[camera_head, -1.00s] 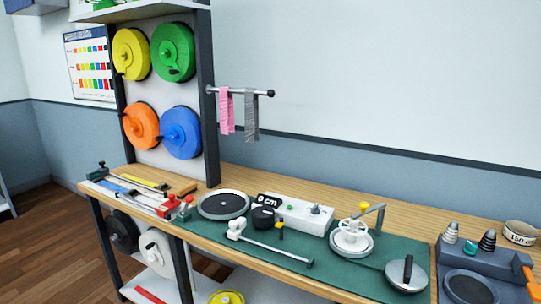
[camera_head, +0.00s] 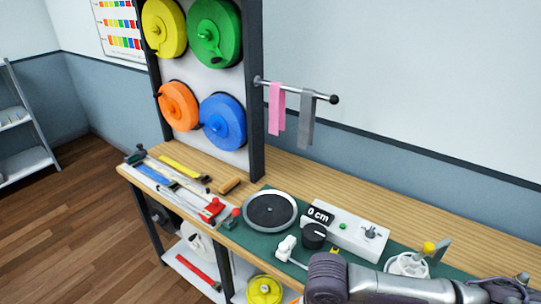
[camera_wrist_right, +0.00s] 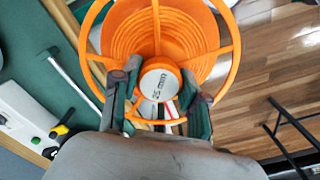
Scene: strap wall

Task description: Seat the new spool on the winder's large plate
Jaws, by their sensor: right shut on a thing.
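My right gripper (camera_wrist_right: 158,96) is shut on an orange spool (camera_wrist_right: 165,30). The fingers lie either side of its hub, whose pale end reads "25 mm", and the open-ribbed rim spreads beyond them. The winder's large plate (camera_head: 270,210), a dark disc with a light rim, lies flat and bare on the bench. In the head view my right arm (camera_head: 390,288) crosses the lower right, to the right of and nearer than the plate. Its fingers are hidden there. My left gripper is not in view.
A white box with a "0 cm" display (camera_head: 318,214) and a black knob (camera_head: 314,236) stand right of the plate. Rulers and a red clamp (camera_head: 212,210) lie left. Coloured spools (camera_head: 222,122) hang above the bench.

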